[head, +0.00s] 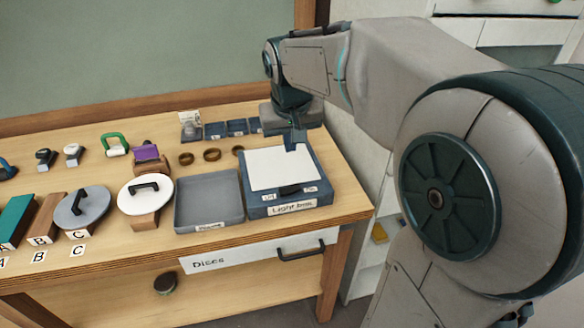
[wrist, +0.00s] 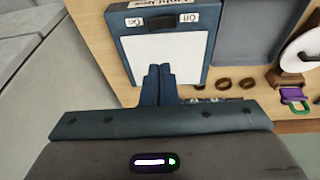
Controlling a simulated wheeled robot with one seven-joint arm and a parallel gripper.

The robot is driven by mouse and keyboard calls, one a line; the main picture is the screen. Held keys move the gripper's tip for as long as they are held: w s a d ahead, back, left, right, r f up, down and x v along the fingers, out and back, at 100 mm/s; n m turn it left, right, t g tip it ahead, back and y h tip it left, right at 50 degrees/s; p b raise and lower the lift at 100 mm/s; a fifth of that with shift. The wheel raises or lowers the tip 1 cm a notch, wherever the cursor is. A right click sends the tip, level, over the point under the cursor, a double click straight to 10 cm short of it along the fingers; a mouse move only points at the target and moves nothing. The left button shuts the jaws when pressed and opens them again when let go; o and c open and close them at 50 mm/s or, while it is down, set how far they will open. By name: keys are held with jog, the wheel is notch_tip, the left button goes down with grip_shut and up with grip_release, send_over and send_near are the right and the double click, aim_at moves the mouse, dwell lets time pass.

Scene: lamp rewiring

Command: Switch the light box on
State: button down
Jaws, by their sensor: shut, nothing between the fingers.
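The light box (head: 255,209) is a flat blue box with a white top panel (head: 280,168), at the right end of the table. Its dark switch (head: 291,189) sits on the front strip between two small labels. The light box (wrist: 207,70) also shows in the wrist view, with the switch (wrist: 160,22) near the top edge. I cannot tell which way the switch is set or whether the panel is lit. My gripper (head: 295,146) is shut and empty, over the far edge of the panel, apart from the switch. Its fingertips show in the wrist view (wrist: 158,72).
A grey tray (head: 208,226) stands left of the box. Several brown rings (head: 212,155) and small dark blocks lie behind it. Round lidded pieces (head: 146,194) stand further left. A drawer labelled Discs (head: 255,250) is below the table edge. A white cabinet stands right.

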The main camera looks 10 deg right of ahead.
jog(key=shift+f, duration=0.15)
send_near(293, 186)
jog(key=x, duration=0.5)
jog(key=shift+w+a+p, duration=0.1)
jog(key=shift+w+p, duration=0.2)
jog(key=shift+p, duration=0.05)
jog(key=shift+f, duration=0.75)
